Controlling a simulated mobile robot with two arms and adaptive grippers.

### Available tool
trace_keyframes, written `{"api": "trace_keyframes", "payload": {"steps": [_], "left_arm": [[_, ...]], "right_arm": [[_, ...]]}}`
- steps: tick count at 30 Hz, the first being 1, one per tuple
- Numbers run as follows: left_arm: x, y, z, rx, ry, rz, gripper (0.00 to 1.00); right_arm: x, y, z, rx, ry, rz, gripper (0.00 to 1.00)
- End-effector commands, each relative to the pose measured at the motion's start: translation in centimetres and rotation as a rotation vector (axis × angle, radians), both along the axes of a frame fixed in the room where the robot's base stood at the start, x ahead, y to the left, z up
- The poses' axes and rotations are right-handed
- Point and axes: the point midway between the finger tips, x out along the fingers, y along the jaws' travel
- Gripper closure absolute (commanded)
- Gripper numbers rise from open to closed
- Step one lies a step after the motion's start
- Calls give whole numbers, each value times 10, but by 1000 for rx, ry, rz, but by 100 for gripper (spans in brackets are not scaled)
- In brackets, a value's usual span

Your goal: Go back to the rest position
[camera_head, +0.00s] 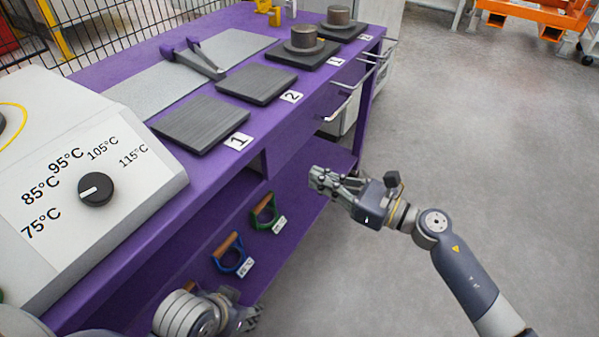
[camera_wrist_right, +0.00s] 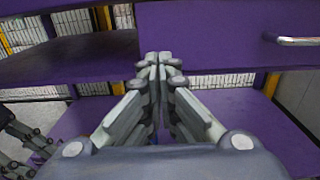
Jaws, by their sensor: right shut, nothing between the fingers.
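My right gripper (camera_head: 318,180) is shut and empty in the head view. It is held in the air in front of the purple workbench (camera_head: 285,125), beside its open lower part. In the right wrist view the fingers of this gripper (camera_wrist_right: 152,58) meet at their tips with nothing between them. My left gripper (camera_head: 250,318) is low at the bottom edge of the head view, partly hidden by its own wrist. Part of it also shows at the left edge of the right wrist view (camera_wrist_right: 28,145). I cannot tell whether it is open.
A white control box with a black knob (camera_head: 95,189) stands on the bench at left. Dark plates (camera_head: 202,122) line the top; the two far ones bear metal cylinders (camera_head: 304,37). Blue (camera_head: 231,254) and green (camera_head: 266,212) handled tools are on the lower shelf.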

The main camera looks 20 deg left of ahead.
Motion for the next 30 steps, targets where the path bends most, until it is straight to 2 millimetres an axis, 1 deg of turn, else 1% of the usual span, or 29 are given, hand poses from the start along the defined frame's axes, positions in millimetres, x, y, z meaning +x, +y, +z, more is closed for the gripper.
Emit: {"api": "trace_keyframes", "payload": {"steps": [1,3,7,12,16,19,21,23,24,26,27,29,30], "left_arm": [[-2,1,0,2,8,1,60],[-3,1,-1,3,14,1,60],[-4,1,-1,4,17,1,60],[-4,1,-1,4,17,1,60],[-4,1,-1,4,18,1,60],[-4,1,-1,4,18,1,60],[-4,1,-1,4,18,1,60],[-4,1,-1,4,18,1,60],[-4,1,-1,4,18,1,60],[-4,1,-1,4,18,1,60],[-4,1,-1,4,18,1,60],[-4,1,-1,4,18,1,60],[-4,1,-1,4,18,1,60]], "right_arm": [[-3,-12,-1,-3,1,-2,100],[-7,-24,-1,-3,2,0,100],[-11,-40,-1,0,2,0,100],[-14,-48,-1,-1,1,1,100],[-15,-49,0,5,5,-2,100],[-12,-49,9,66,52,-41,100],[-8,-52,20,163,131,-105,100],[-2,-60,33,281,234,-182,100],[4,-69,41,376,318,-241,100],[12,-87,49,528,457,-334,100],[16,-101,50,631,556,-396,100],[22,-125,48,784,703,-486,100],[24,-142,43,886,802,-546,100]]}}
